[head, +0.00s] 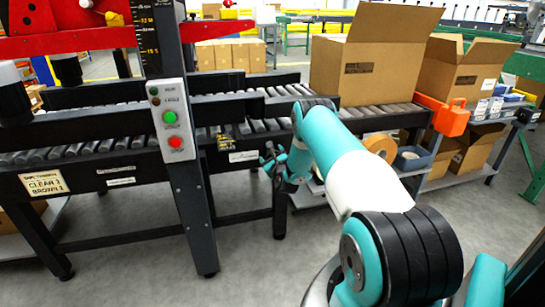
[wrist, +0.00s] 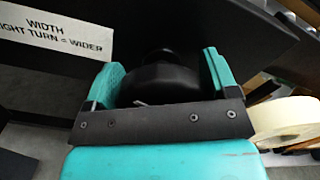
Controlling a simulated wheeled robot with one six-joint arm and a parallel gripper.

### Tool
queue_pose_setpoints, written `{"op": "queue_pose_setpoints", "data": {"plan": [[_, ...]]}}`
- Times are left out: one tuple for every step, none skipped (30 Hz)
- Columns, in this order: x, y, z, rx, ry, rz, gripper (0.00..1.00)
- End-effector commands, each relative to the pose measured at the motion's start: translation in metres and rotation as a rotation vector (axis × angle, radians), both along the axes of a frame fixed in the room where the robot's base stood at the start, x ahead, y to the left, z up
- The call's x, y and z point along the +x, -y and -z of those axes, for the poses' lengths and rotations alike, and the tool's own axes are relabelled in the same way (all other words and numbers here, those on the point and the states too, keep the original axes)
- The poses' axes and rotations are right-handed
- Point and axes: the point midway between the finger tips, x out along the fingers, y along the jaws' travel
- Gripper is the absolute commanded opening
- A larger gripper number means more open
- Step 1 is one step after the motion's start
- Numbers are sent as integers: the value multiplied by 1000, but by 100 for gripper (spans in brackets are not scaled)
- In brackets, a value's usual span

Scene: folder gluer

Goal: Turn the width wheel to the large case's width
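The black width wheel (wrist: 160,82) sits on the dark machine rail, with a darker hub behind it. It fills the space between the two teal fingers of my gripper (wrist: 160,75), which appear to press on its sides. A small white mark shows at its lower edge. A label (wrist: 52,32) left of the wheel reads "WIDTH" and "RIGHT TURN = WIDER"; its small white plate also shows in the head view (head: 243,156). In the head view my gripper (head: 272,160) is at the rail's front, hiding most of the wheel. No width reading is legible.
A post with a green button (head: 170,117) and a red button (head: 176,142) stands left of my arm. A large open case (head: 365,65) stands on the roller conveyor (head: 380,110). Tape rolls (head: 381,147) lie on a shelf right of my gripper. The front floor is clear.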

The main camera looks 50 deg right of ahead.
Motion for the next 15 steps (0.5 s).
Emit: {"op": "queue_pose_setpoints", "data": {"plan": [[0, -1, 1, 1, -2, -1, 92], [0, -1, 1, 1, -1, 0, 99], [0, -1, 1, 1, -1, 0, 100], [0, 0, 1, 0, 0, -1, 100], [0, 0, 1, 0, 0, 0, 100], [0, 0, 0, -1, -1, 0, 100], [0, 0, 0, -1, -1, 0, 100], [0, 0, 0, -1, -1, 0, 100], [0, 0, 0, -1, -1, 0, 100], [-1, 0, 0, -1, -1, 0, 100], [-1, -1, 0, -2, -1, 0, 100], [-2, -1, 0, -1, -1, 0, 100], [-4, -2, 0, 0, 0, -1, 100], [-5, -3, 1, -1, -1, -1, 100], [-8, -4, 1, 0, -1, -2, 100]]}}
